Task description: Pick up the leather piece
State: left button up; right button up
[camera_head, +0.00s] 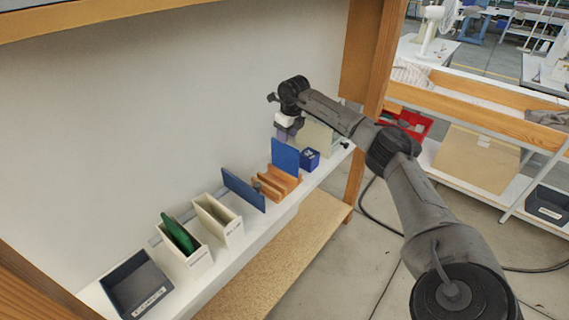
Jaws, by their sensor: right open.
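Several flat panels stand on the white shelf, and I cannot tell for sure which is the leather piece. One blue panel (243,190) leans at the front end of a slotted wooden rack (278,184). Another blue panel (285,156) stands upright at the rack's far end. A green piece (180,234) stands tilted in a white holder (197,262). My right gripper (285,134) is open above the far part of the shelf, beyond the rack, apart from these panels. Its fingertips are small and partly hidden. My left gripper is out of view.
A second white holder (229,230) and a dark grey bin (138,289) stand at the near end of the shelf. A small dark blue box (309,159) sits beyond the rack. A wooden post (366,60) rises at the shelf's far end. The wall backs the shelf.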

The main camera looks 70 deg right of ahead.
aim_at(285, 148)
jog(key=shift+w+a+f+b, duration=0.15)
jog(key=shift+f+b, duration=0.1)
jog(key=shift+f, duration=0.85)
jog(key=shift+w+d+f+b, duration=0.15)
jog(key=shift+f+b, duration=0.15)
jog(key=shift+f, duration=0.75)
jog(key=shift+w+a+f+b, duration=0.15)
jog(key=shift+f+b, duration=0.1)
jog(key=shift+f, duration=0.85)
grip_shut()
jog(key=shift+r, duration=0.1)
